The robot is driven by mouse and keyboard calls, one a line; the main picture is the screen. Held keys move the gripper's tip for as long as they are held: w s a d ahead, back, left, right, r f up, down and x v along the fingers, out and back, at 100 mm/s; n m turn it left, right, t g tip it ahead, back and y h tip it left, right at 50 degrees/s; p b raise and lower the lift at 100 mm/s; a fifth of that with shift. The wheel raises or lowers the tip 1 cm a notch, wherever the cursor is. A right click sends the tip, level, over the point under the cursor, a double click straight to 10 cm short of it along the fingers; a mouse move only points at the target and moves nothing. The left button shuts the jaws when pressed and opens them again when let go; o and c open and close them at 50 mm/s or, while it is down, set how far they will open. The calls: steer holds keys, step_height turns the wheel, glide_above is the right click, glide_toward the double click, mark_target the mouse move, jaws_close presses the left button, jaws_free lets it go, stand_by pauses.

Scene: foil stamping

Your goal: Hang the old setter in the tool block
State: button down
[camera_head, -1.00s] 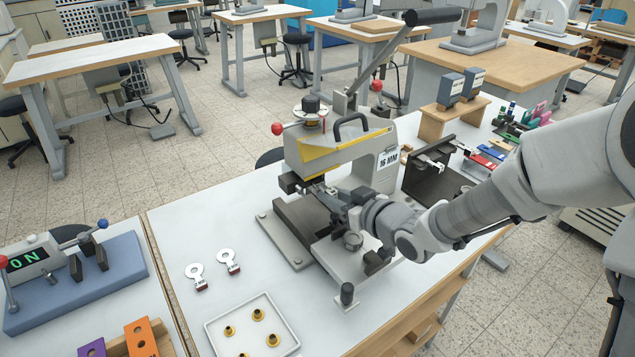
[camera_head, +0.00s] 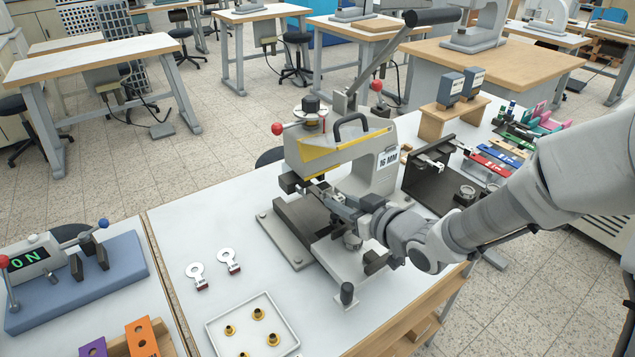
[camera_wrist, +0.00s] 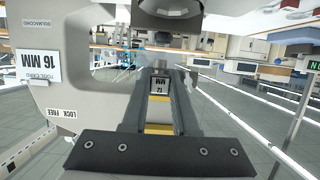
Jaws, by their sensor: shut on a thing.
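My gripper (camera_head: 328,200) is at the front of the grey and yellow press (camera_head: 340,150), beneath its head, with the arm reaching in from the right. In the wrist view, its two dark fingers are shut on a small piece with a "12 MM" label (camera_wrist: 160,86), which seems to be the old setter. The piece's far end and any contact with the press are hidden. No thing is marked as the tool block. A wooden stand (camera_head: 430,124) with two blue-grey blocks is behind the press, and a wooden block with orange and purple pieces (camera_head: 141,340) is at the lower left.
Two ring-shaped tags (camera_head: 196,271) lie left of the press. A white tray (camera_head: 211,331) holds several brass eyelets. A blue fixture (camera_head: 85,284) with an "ON" display is at far left. A dark upright plate (camera_head: 428,180) and coloured tools stand right of the press.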

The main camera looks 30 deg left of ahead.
steer(key=shift+s+d+p, duration=0.1)
steer(key=shift+s+d, duration=0.25)
steer(key=shift+d, duration=0.3)
steer(key=shift+s+d+p, duration=0.15)
steer(key=shift+s+d, duration=0.15)
steer(key=shift+d, duration=0.35)
steer(key=shift+s+d+p, duration=0.1)
steer(key=shift+s+d, duration=0.25)
steer(key=shift+d, duration=0.3)
